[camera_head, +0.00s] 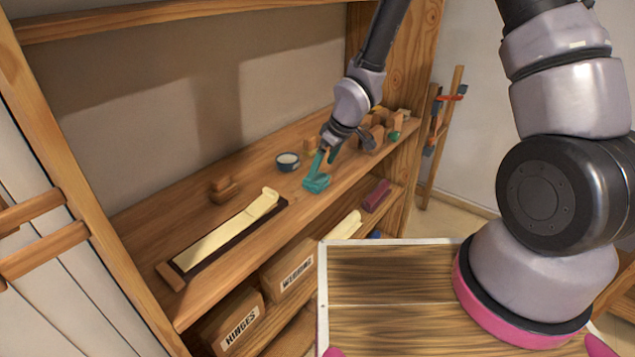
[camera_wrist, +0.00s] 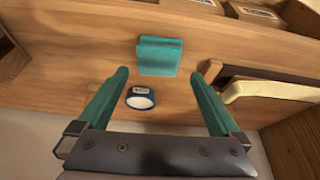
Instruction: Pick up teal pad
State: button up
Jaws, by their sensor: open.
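The teal pad (camera_head: 317,184) lies near the front edge of the wooden shelf. In the wrist view the pad (camera_wrist: 159,57) is a flat teal block, ahead of the fingertips and roughly centred between them. My gripper (camera_head: 322,167) reaches down from the upper right and is just above and behind the pad. Its two teal fingers are spread wide with nothing between them. In the wrist view my gripper (camera_wrist: 160,75) shows open, and I cannot tell its exact height over the pad.
A small blue-rimmed round container (camera_head: 288,161) stands left of the gripper; it also shows in the wrist view (camera_wrist: 140,98). A cream strip in a dark tray (camera_head: 228,234) lies to the left. Wooden blocks (camera_head: 377,131) stand at the right. Labelled boxes (camera_head: 289,270) sit below.

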aim_at(317, 177)
jog(key=x, duration=0.5)
jog(key=shift+f, duration=0.25)
jog(key=c, duration=1.3)
notch_tip(317, 177, up, 10)
jog(key=shift+r, duration=0.1)
